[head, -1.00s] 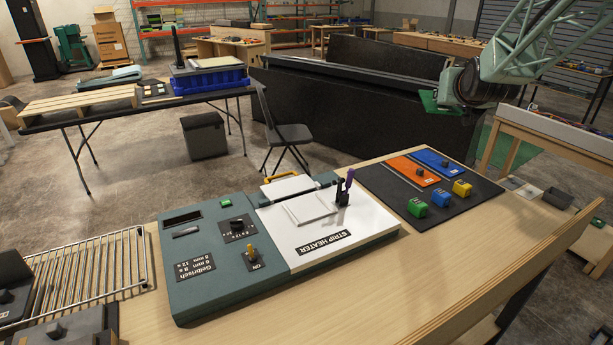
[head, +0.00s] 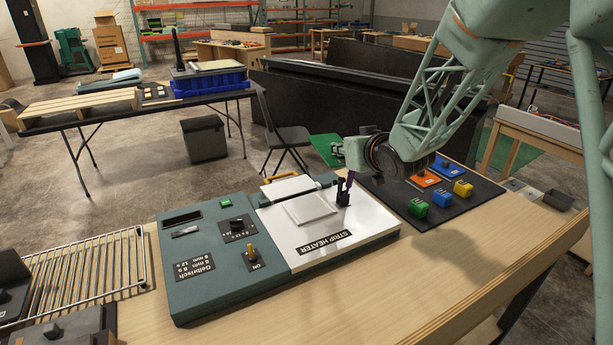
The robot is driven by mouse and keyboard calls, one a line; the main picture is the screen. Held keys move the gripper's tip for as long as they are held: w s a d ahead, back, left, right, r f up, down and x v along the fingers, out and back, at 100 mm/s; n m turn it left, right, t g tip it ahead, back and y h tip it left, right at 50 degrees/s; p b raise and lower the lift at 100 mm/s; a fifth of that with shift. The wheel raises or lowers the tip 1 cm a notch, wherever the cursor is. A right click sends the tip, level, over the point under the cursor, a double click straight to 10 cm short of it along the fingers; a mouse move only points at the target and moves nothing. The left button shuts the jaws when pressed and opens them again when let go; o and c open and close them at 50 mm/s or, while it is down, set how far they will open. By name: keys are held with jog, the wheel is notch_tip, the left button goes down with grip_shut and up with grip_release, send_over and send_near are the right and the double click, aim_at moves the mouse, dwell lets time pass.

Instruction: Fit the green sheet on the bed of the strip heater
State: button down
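The strip heater (head: 340,222) lies on the wooden bench, with a white top, a "STRIP HEATER" label and a raised pale rectangular bed (head: 309,209) in its middle. A black and purple lever stands at the bed's right. The green sheet (head: 327,149) is in the air behind and right of the heater, tilted. My gripper (head: 345,151) is at the sheet's right edge and appears shut on it. The fingertips are small and partly hidden. The sheet is apart from the bed.
A teal control panel (head: 213,262) adjoins the heater on the left. A wire rack (head: 90,275) lies further left. A dark mat (head: 385,187) on the right carries orange and blue sheets and green (head: 418,208), yellow (head: 463,188) and other blocks. The bench front is clear.

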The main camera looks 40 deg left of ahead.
jog(key=s+a+f+n+g, duration=0.1)
jog(key=s+a+f, duration=0.1)
jog(key=s, duration=0.3)
jog(key=s+a+f+n+g+y, duration=0.1)
jog(key=s+a+f, duration=0.1)
jog(key=s+f, duration=0.2)
jog(key=shift+s+a+b, duration=0.3)
jog(key=shift+s, duration=0.55)
jog(key=shift+f, duration=0.1)
jog(key=shift+f+b, duration=1.4)
jog(key=shift+f, duration=1.8)
jog(key=shift+d, duration=0.15)
jog(key=shift+f+b, duration=1.2)
jog(key=shift+b, duration=0.05)
dwell(1.0)
